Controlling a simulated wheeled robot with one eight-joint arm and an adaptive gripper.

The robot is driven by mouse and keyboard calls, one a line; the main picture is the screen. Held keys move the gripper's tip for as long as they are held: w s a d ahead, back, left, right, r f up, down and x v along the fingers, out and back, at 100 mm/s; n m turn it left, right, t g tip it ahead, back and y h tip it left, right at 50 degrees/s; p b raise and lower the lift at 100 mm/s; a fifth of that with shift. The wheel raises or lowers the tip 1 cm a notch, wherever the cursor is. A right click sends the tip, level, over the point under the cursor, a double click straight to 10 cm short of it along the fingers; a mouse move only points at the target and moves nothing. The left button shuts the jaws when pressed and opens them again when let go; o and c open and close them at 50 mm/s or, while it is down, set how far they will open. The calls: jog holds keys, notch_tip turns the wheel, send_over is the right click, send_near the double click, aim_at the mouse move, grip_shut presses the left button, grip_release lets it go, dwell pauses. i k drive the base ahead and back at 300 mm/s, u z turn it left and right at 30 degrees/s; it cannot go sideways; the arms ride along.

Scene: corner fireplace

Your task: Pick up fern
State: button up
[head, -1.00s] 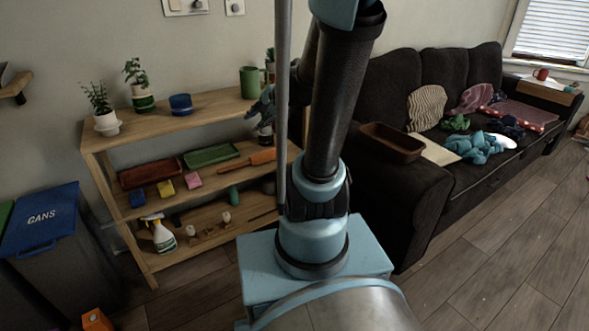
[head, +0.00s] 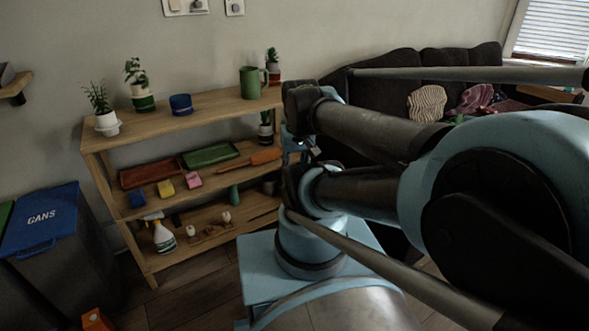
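Several potted plants stand on a wooden shelf unit, and I cannot tell for sure which one is the fern. A feathery plant in a white pot (head: 106,121) is at the left end of the top. A leafy plant in a green and white pot (head: 139,85) stands to its right. A small spiky plant (head: 272,57) is at the right end, behind a green mug.
The shelf unit (head: 209,107) also bears a blue bowl (head: 181,104), the green mug (head: 250,83), trays, sponges and a spray bottle (head: 163,237). A bin marked CANS (head: 42,218) stands left. A dark sofa (head: 387,66) is right, partly hidden by my arm.

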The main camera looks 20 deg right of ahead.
aim_at(105, 118)
jog(key=u, duration=1.25)
